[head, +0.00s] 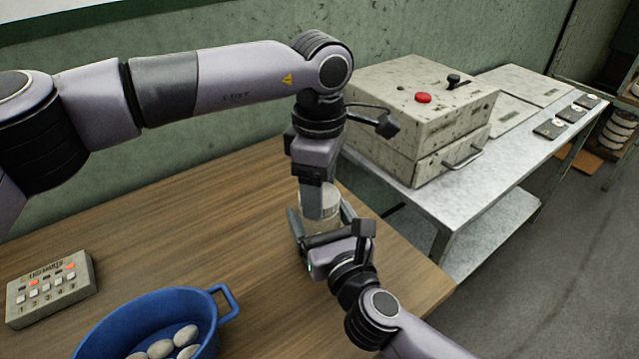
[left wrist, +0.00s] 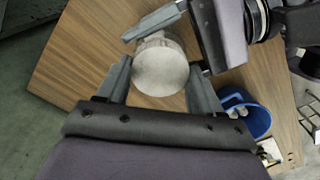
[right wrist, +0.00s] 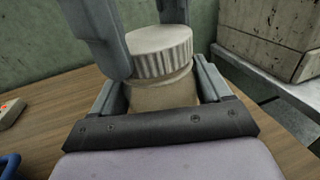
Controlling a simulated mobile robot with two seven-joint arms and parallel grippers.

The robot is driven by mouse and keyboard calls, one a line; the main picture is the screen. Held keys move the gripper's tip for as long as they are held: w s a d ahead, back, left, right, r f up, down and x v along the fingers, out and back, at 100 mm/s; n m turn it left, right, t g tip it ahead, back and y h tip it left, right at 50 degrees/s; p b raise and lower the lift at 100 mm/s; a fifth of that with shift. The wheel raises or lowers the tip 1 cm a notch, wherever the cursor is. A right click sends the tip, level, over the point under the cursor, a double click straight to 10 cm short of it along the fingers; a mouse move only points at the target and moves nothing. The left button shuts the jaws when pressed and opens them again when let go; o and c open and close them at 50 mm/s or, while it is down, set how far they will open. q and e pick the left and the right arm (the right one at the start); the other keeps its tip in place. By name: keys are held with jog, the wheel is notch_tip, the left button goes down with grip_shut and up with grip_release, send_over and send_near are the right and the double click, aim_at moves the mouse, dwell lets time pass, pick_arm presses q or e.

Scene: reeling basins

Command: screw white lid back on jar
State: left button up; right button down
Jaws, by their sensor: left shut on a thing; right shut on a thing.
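The white lid (right wrist: 160,52), round with a ribbed rim, sits on top of the jar (right wrist: 163,93) in the right wrist view. The left wrist view shows the lid's flat top (left wrist: 160,70) between my left gripper's fingers. My left gripper (head: 319,203) points down from above and is shut on the lid. My right gripper (head: 322,219) comes in low from the right side and is shut around the jar's body. In the head view the fingers mostly hide the jar and lid. I cannot tell how tightly the lid is threaded.
A blue basin (head: 222,304) with several pale cocoons stands at the table's front. A button box (head: 50,290) lies at the left. A metal side table (head: 470,205) carries a speckled box (head: 400,110) with a red button. The wooden table (head: 190,225) is clear left of the jar.

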pick_arm(q)
jog(key=m, duration=1.2)
jog(key=shift+m, duration=0.4)
jog(key=m, duration=1.1)
jog(key=shift+m, duration=0.3)
jog(key=o, duration=1.1)
jog(key=shift+r, duration=2.25)
